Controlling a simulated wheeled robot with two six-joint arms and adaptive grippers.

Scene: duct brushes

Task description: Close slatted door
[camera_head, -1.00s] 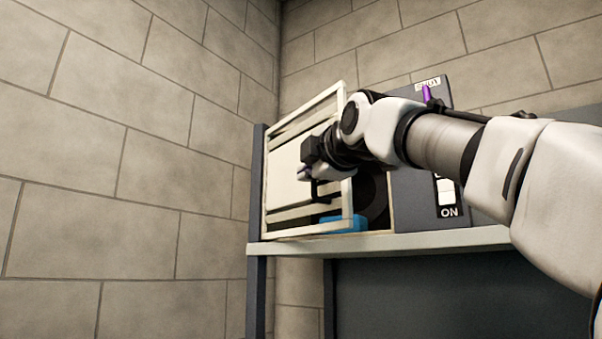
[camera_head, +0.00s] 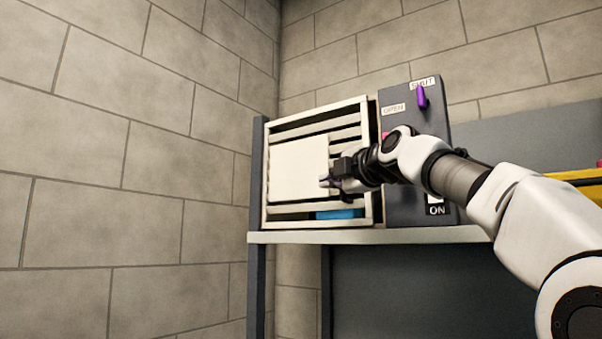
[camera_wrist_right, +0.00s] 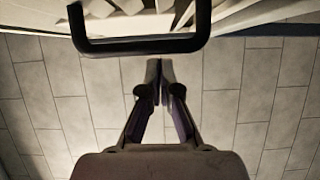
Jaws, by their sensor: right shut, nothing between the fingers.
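The slatted door (camera_head: 290,125) is a cream frame with horizontal slats and a large plain panel, on the front of a box on a shelf. It stands nearly flush with the box; a narrow dark gap seems to show along its right edge. My right gripper (camera_head: 330,182) is shut and empty in front of the panel's right side. In the right wrist view the shut fingertips (camera_wrist_right: 159,66) lie just below a black bar handle (camera_wrist_right: 140,45), not around it. Whether they touch the door is unclear. My left gripper is not in view.
A dark control panel (camera_head: 393,90) with a purple lever (camera_head: 422,97) and OPEN, SHUT and ON labels stands right of the door. A blue object (camera_head: 340,213) shows behind the lower slats. The pale shelf (camera_head: 300,238) runs below. Block walls enclose the left and back.

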